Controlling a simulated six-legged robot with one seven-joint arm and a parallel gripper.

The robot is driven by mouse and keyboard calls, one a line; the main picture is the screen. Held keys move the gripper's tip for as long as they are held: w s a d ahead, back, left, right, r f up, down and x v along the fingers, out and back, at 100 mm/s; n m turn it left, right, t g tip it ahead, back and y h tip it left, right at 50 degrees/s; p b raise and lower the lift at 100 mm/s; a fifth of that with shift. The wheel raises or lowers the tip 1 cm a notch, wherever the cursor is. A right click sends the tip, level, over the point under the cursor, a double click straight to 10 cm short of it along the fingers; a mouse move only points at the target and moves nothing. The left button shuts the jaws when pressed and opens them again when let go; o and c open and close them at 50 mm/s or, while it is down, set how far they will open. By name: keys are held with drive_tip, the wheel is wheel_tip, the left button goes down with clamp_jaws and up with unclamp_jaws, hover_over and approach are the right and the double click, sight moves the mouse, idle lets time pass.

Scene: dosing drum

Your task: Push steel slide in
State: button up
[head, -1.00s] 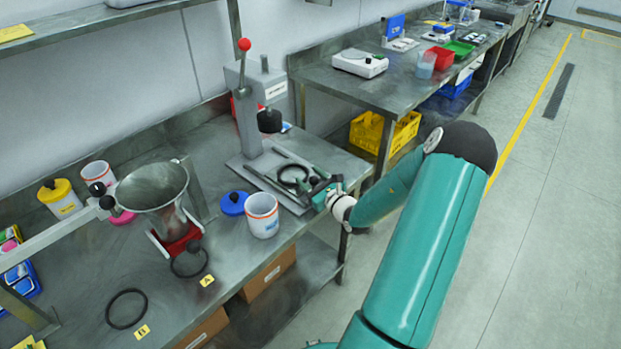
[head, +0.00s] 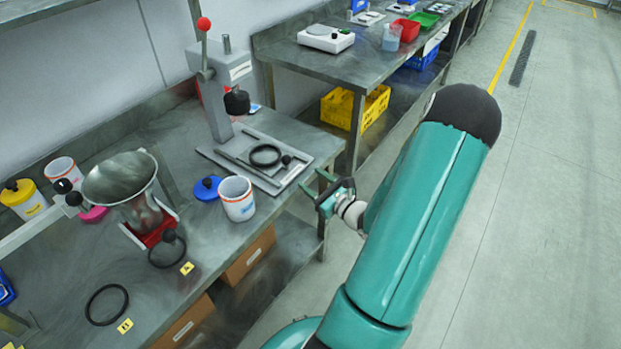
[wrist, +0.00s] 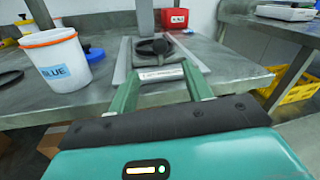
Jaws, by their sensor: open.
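The steel slide (head: 265,170) appears to be the flat plate between two rails on the grey press base (head: 227,162). My gripper (head: 314,184) is open and empty, just off the bench's front edge, in front of the slide. Whether a fingertip touches the slide cannot be told.
A white tub (head: 238,202) and a blue lid (head: 206,188) stand left of the press base. A steel funnel (head: 122,180) on a red stand is further left. The press column (head: 217,105) rises behind the slide. A second bench (head: 375,60) stands to the right; floor in front is clear.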

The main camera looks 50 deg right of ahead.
drive_tip(key=shift+s+d+y, duration=0.1)
drive_tip(key=shift+d+y, duration=0.05)
drive_tip(key=shift+y, duration=0.15)
drive_tip(key=c, duration=0.7)
drive_tip(key=shift+s+d+r+g+y, duration=0.15)
drive_tip(key=shift+s+g+y, duration=0.1)
drive_tip(key=shift+g+y, duration=0.25)
drive_tip(key=c, duration=0.4)
drive_tip(key=s+g, duration=0.1)
drive_tip(key=s+d+g+y, duration=0.1)
drive_tip(key=shift+s+d+g, duration=0.1)
drive_tip(key=shift+d+g, duration=0.15)
drive_tip(key=shift+g, duration=0.05)
approach(282, 168)
drive_tip(key=x, duration=0.5)
drive_tip(key=shift+w, duration=0.75)
